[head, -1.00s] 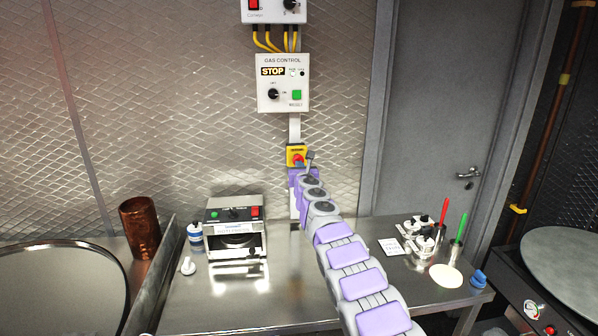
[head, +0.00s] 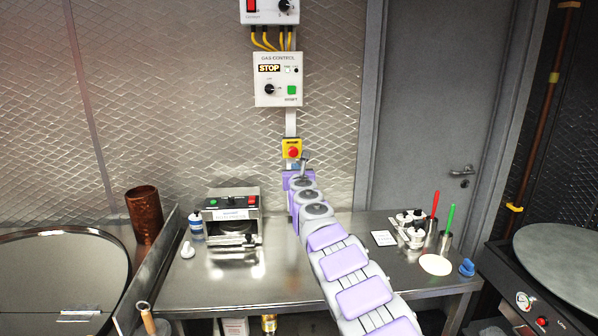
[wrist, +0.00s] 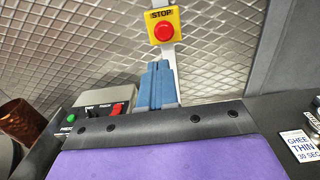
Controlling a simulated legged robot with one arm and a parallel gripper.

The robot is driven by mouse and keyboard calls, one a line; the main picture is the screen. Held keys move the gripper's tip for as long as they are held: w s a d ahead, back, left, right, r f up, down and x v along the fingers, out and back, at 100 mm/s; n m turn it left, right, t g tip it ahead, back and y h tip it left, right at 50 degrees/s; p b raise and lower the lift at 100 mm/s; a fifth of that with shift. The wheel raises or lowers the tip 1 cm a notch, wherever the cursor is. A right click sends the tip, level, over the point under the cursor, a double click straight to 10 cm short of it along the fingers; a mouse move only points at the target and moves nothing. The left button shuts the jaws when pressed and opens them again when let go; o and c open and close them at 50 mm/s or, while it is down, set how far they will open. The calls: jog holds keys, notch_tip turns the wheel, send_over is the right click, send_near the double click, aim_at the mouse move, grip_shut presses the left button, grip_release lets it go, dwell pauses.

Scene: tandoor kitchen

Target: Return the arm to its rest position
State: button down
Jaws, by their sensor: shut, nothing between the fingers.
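My arm reaches forward over the steel counter (head: 210,285) in the head view. My gripper (head: 304,160) is at its far end, just below the yellow emergency stop box with a red button (head: 292,149) on the wall. In the wrist view my gripper's blue fingers (wrist: 157,85) are together with nothing between them. The stop button (wrist: 164,32) shows just above the fingertips, apart from them in that view. Part of my purple wrist cover fills the bottom of the wrist view.
A steel machine with red and green switches (head: 234,214) stands left of my arm. A copper cup (head: 143,214) is further left. Small pots (head: 411,228), a card (head: 383,238) and holders with red and green handles (head: 445,240) are on the right. The gas control box (head: 279,79) hangs above.

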jog(key=s+d+r+m+g+h, duration=0.2)
jog(key=s+d+m+h, duration=0.3)
jog(key=d, duration=0.3)
jog(key=s+d+r+m+g+h, duration=0.1)
jog(key=s+d+m+g+h, duration=0.1)
jog(key=s+d+m, duration=0.5)
jog(key=s+d+f+m+g+h, duration=0.1)
jog(key=s+d+f+m+g, duration=0.2)
jog(key=s+m, duration=0.45)
jog(key=s+d+m+g+h, duration=0.1)
jog(key=s+d+m+g, duration=0.3)
jog(key=s, duration=0.7)
jog(key=s+a+f+m+g+y, duration=0.3)
jog(key=s+a+f+m, duration=0.1)
jog(key=s, duration=1.1)
jog(key=s+a+f+m+g+y, duration=0.2)
jog(key=s+a+f, duration=0.4)
jog(key=s, duration=0.8)
jog(key=s+a+f+m+g+y, duration=0.3)
jog(key=s+a+f+m, duration=0.2)
jog(key=s, duration=1)
notch_tip(320, 180, down, 2)
jog(key=shift+s+a+f+m+g+y, duration=0.15)
jog(key=shift+s+m+g+y, duration=0.2)
jog(key=shift+m, duration=0.5)
